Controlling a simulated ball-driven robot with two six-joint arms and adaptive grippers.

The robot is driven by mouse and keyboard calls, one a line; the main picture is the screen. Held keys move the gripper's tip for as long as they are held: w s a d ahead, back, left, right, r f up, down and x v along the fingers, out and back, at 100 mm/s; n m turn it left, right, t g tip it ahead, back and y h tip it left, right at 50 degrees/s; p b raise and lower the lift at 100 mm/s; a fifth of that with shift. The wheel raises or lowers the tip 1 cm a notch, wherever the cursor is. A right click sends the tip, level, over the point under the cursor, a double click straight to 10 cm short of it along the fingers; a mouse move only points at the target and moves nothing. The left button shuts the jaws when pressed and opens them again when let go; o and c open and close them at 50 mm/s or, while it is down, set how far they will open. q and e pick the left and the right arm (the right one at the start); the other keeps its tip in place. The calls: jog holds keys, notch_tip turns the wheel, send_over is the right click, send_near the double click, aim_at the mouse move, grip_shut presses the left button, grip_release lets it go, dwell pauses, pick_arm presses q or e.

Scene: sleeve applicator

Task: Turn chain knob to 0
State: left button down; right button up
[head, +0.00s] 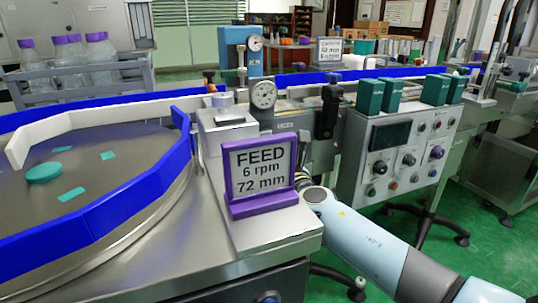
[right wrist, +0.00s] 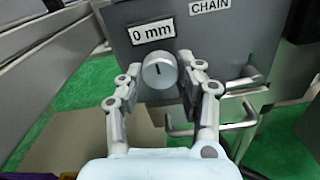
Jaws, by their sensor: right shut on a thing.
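The chain knob (right wrist: 160,72) is a round silver knob on a grey panel in the right wrist view. A short dark mark on its face stands close to vertical. A label "0 mm" (right wrist: 152,32) is just above it, and a label "CHAIN" (right wrist: 209,5) is above right. My right gripper (right wrist: 159,66) is shut on the knob, one finger on each side. In the head view my right arm reaches in from the lower right, and its gripper and the knob are hidden behind the FEED sign (head: 260,172). My left gripper is not in view.
A metal bar handle (right wrist: 215,128) sits right of the knob, close to my right finger. In the head view a turntable (head: 110,150) with blue guards stands at left.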

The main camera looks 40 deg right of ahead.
jog(key=shift+f, duration=0.2)
jog(key=o, duration=1.1)
jog(key=shift+o, duration=0.2)
jog(key=shift+r, duration=0.1)
jog(key=v, duration=1.2)
jog(key=shift+a, duration=0.1)
